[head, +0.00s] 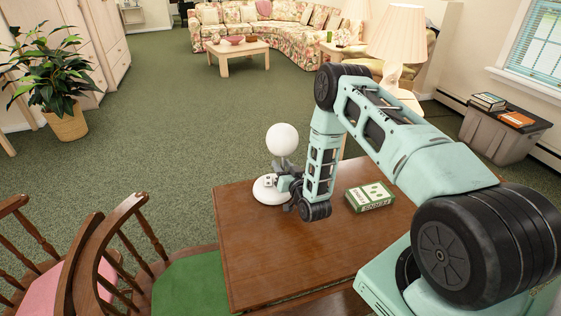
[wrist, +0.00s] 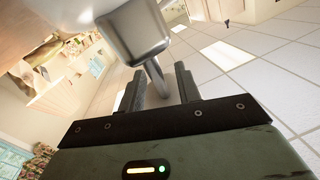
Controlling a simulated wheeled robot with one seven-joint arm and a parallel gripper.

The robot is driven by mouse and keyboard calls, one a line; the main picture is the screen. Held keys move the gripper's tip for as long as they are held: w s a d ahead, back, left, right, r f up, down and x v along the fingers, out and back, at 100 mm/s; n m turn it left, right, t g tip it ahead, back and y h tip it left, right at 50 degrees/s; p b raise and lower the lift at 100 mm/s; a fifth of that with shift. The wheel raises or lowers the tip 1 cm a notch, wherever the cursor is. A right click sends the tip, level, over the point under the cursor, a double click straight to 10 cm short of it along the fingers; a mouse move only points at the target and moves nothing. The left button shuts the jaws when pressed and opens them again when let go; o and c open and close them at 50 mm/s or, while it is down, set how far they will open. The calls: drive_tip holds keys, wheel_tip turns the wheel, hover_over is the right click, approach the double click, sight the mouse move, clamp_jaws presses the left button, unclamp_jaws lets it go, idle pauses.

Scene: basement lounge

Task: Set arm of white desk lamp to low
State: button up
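The white desk lamp stands on the brown wooden table. In the head view its round white head (head: 282,139) is above its white round base (head: 266,190). My gripper (head: 283,184) is low beside the lamp, over the right side of the base, and partly covers the lamp's arm. In the wrist view my gripper (wrist: 160,88) has its two dark fingers apart. A thin metal rod (wrist: 156,78) below a silver block (wrist: 132,32) shows in the gap between them, with space on both sides. I cannot tell whether the rod is fully between the fingertips or beyond them.
A green and white box (head: 370,197) lies on the table (head: 262,258) right of my arm. Wooden chairs (head: 110,255) stand at the table's left. A larger lamp with a cream shade (head: 399,36) stands behind my arm. The table's front is clear.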

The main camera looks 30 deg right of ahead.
drive_tip(key=shift+w+d, duration=0.15)
drive_tip(key=shift+w, duration=0.8)
clamp_jaws()
drive_tip(key=shift+w+d+f+m+g, duration=0.25)
drive_tip(key=shift+w+f+m+g, duration=0.15)
drive_tip(key=shift+g, duration=0.5)
drive_tip(key=shift+w+d+f+m+g+y, duration=0.1)
drive_tip(key=shift+w+f+m+g+y, duration=0.1)
drive_tip(key=shift+f+g, duration=0.25)
drive_tip(key=shift+w+d+f+m+g+y, duration=0.1)
drive_tip(key=shift+f+g+y, duration=0.1)
drive_tip(key=shift+g, duration=0.35)
drive_tip(key=shift+s+a, duration=0.1)
